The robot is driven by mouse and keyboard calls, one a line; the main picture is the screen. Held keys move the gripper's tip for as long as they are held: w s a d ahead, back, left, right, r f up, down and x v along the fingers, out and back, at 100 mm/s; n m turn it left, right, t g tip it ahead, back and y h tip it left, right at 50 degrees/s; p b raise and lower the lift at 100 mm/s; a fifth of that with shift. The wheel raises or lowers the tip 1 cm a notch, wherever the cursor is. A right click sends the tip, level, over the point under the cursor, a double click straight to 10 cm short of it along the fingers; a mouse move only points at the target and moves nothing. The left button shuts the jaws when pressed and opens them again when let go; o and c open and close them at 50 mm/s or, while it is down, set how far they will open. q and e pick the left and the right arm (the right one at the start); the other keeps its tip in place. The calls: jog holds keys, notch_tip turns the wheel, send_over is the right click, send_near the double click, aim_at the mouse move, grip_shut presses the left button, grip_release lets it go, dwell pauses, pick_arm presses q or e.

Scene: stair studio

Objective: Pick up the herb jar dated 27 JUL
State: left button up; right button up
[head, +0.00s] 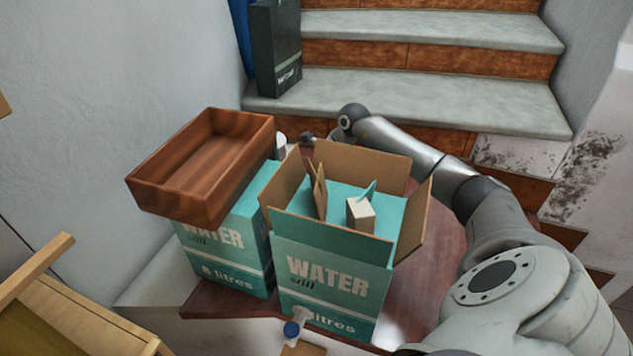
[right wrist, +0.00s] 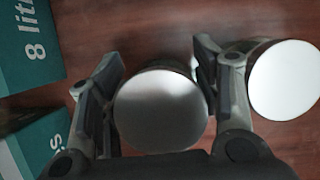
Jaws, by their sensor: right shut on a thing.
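In the right wrist view, a round jar (right wrist: 160,112) with a plain pale lid is between the fingers of my right gripper (right wrist: 158,62), which is shut on it. A second jar (right wrist: 284,80) with a white lid stands just right of the right finger. No date shows on either jar, so I cannot tell which is dated 27 JUL. In the head view my right arm reaches behind the open water box, and its gripper (head: 308,139) is mostly hidden. A small white jar top (head: 281,145) shows between the tray and the box. My left gripper is not in view.
An open water box (head: 330,283) and a second water box (head: 235,262) stand on the dark wood top. A wooden tray (head: 165,188) rests on the second box. Stairs (head: 440,92) rise behind.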

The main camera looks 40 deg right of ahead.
jog(key=s+r+p, duration=1)
jog(key=s+r, duration=0.1)
jog(key=s, duration=0.3)
jog(key=shift+a+r, duration=0.25)
jog(key=shift+a, duration=0.05)
